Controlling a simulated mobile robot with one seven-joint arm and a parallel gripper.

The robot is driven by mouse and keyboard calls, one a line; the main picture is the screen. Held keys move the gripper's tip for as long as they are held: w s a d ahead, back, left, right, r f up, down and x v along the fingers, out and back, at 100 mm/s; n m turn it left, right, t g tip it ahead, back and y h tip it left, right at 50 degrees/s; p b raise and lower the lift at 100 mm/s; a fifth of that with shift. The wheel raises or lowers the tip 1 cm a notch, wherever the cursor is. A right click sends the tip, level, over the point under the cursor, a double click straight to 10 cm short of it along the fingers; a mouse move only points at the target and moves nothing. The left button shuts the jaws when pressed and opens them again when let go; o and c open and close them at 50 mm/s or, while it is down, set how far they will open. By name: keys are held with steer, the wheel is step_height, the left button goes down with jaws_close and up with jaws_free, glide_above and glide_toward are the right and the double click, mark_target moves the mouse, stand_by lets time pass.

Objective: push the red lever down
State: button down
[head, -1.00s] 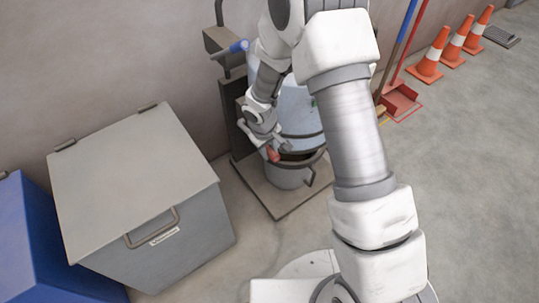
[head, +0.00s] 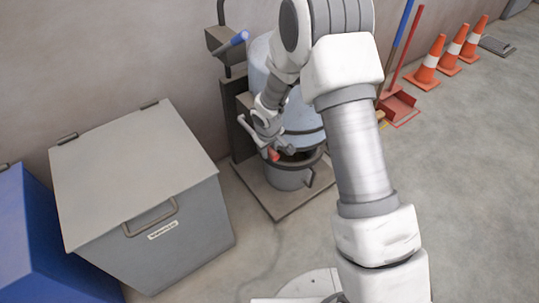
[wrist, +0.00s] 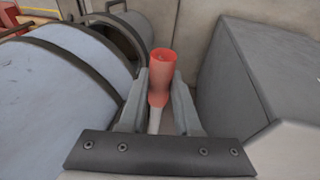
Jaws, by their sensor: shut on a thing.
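The red lever (wrist: 161,75) stands between the two fingers of my gripper (wrist: 160,92) in the wrist view. The fingers are shut on it, on either side of its red grip, and its pale shaft runs down between them. In the head view the red lever (head: 273,154) shows as a small red end beside my gripper (head: 274,147), at the front of the pellet bagger (head: 289,176). Much of the bagger and the lever's base are hidden behind my arm.
A grey lidded bin (head: 140,182) stands left of the bagger, with a blue box (head: 42,250) beyond it. A blue-ended handle (head: 231,43) sticks out above. A red dustpan (head: 398,107) and orange cones (head: 429,63) are at right. Open floor lies at right.

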steer(key=shift+d+f+t+b, duration=0.15)
steer(key=shift+f+t+b, duration=0.15)
steer(key=shift+f+b, duration=0.4)
steer(key=shift+r, duration=0.1)
steer(key=c, duration=0.6)
jaws_free()
steer(key=shift+r, duration=0.15)
steer(key=p+v, duration=0.5)
steer(key=v, duration=1.2)
steer(key=shift+d+p, duration=0.3)
steer(key=shift+p, duration=0.05)
